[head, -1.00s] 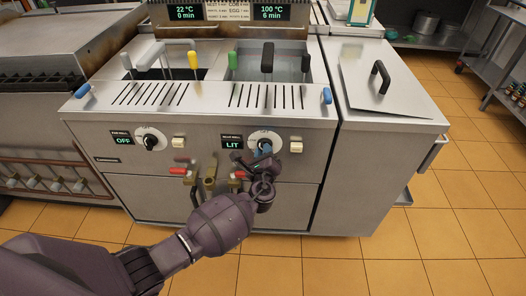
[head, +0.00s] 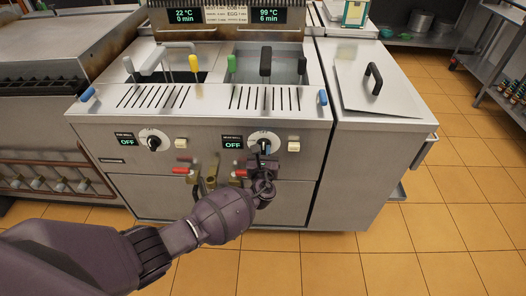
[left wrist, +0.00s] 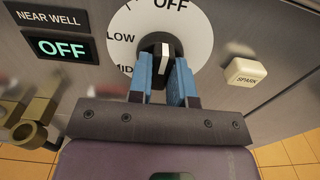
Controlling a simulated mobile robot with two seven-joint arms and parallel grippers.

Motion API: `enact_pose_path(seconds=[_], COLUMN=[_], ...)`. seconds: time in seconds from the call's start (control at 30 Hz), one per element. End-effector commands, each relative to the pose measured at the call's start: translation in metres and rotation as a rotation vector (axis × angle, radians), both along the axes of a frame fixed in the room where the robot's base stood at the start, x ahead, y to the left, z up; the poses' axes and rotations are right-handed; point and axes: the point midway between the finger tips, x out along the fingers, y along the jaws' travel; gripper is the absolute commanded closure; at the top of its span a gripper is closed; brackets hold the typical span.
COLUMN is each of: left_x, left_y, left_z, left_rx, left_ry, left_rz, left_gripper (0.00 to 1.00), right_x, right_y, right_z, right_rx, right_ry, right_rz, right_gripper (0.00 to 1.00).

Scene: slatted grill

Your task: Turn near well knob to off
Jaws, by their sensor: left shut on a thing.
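The near well knob (head: 266,146) is a black knob on a white dial, on the right half of the fryer's front panel. In the left wrist view the knob (left wrist: 162,48) has its white pointer up toward OFF on the dial (left wrist: 203,38). The near well display (left wrist: 62,48) reads OFF in green; it also shows in the head view (head: 233,145). My left gripper (head: 264,160) is at the dial. In the left wrist view its blue fingers (left wrist: 162,82) are shut on the knob, one on each side. My right gripper is not in view.
A far well knob (head: 153,143) with an OFF display is on the left. A white spark button (left wrist: 246,72) is beside the near well dial. Red-handled valves (head: 181,171) sit below the panel. The tiled floor (head: 400,240) at right is clear.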

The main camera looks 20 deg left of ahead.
Motion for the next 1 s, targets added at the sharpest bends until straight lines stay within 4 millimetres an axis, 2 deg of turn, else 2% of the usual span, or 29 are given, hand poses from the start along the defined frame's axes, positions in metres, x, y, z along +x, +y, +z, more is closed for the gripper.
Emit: enact_pose_path(seconds=[0.47,0.5,0.63,1.0], left_x=[-0.0009,-0.0009,-0.0006,-0.0045], left_y=[0.0001,0.0001,0.0000,-0.0012], left_z=[-0.0018,-0.0018,-0.0014,-0.0002], left_rx=[0.016,0.016,0.014,0.012], left_ry=[0.007,0.007,0.006,0.005], left_rz=[0.000,0.000,0.000,0.000], left_gripper=[1.00,0.76,0.56,0.55], right_x=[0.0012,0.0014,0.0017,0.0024], right_y=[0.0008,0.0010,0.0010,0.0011], right_z=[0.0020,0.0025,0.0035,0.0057], right_rx=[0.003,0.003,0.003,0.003], right_ry=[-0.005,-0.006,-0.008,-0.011], right_rz=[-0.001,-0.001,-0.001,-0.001], right_gripper=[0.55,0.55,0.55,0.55])
